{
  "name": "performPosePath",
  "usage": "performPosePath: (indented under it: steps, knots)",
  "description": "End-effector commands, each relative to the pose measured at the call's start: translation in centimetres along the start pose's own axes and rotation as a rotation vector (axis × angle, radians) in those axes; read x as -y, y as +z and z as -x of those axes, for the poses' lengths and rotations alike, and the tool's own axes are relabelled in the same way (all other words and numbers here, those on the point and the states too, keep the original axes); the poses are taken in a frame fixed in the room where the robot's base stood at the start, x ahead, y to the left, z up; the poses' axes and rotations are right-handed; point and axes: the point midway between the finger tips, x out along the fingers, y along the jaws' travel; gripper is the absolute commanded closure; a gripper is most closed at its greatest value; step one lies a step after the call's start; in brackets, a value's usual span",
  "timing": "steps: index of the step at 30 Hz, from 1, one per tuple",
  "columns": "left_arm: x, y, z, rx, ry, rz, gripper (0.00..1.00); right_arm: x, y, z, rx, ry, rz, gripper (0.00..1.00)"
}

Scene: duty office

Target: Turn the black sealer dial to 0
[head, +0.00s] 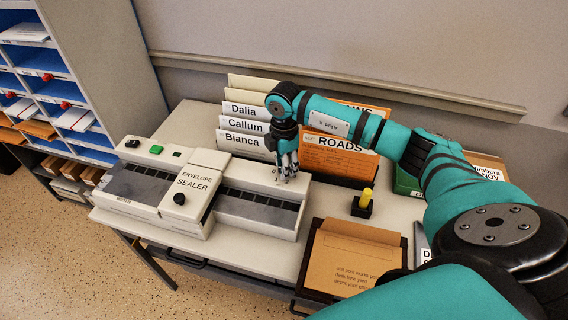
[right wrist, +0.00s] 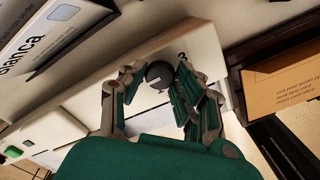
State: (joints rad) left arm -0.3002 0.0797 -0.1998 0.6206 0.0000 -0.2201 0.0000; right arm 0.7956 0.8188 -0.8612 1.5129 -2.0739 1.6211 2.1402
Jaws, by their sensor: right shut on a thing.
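The envelope sealer (head: 234,170) is a long pale grey machine on the table, with a dark slotted bed. My right gripper (head: 286,172) points down at the back of its right end. In the right wrist view, the black dial (right wrist: 159,74) is a round knob with a pale mark on top. It sits between the fingers of my right gripper (right wrist: 160,84), which is shut on it. In the head view the fingers hide the dial. My left gripper is not in view.
A round black knob (head: 179,198) sits on the sealer's lid. Label cards (head: 245,124) and an orange ROADS folder (head: 338,156) stand behind. A yellow-handled stamp (head: 363,203) and a tray with a brown envelope (head: 350,258) are to the right.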

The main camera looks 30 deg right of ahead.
Motion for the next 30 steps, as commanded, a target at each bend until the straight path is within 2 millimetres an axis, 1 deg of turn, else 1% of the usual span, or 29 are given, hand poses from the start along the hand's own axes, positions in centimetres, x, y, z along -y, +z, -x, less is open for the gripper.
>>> performPosePath:
  steps: [1, 15, 16, 21, 30]
  knots:
    - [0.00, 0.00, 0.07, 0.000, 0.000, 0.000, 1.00, -0.23, 0.17, 0.30, 0.002, 0.008, -0.011, 1.00]
    - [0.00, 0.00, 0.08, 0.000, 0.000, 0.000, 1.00, -0.24, 0.15, 0.29, 0.001, 0.008, -0.025, 1.00]
    - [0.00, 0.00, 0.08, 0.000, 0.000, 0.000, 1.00, -0.24, 0.15, 0.29, 0.001, 0.008, -0.024, 0.67]
    - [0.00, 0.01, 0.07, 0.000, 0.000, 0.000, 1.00, -0.15, 0.10, 0.20, 0.001, 0.005, -0.023, 0.45]
    - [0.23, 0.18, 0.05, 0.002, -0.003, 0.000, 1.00, -0.08, 0.03, 0.27, 0.000, 0.003, -0.021, 0.45]
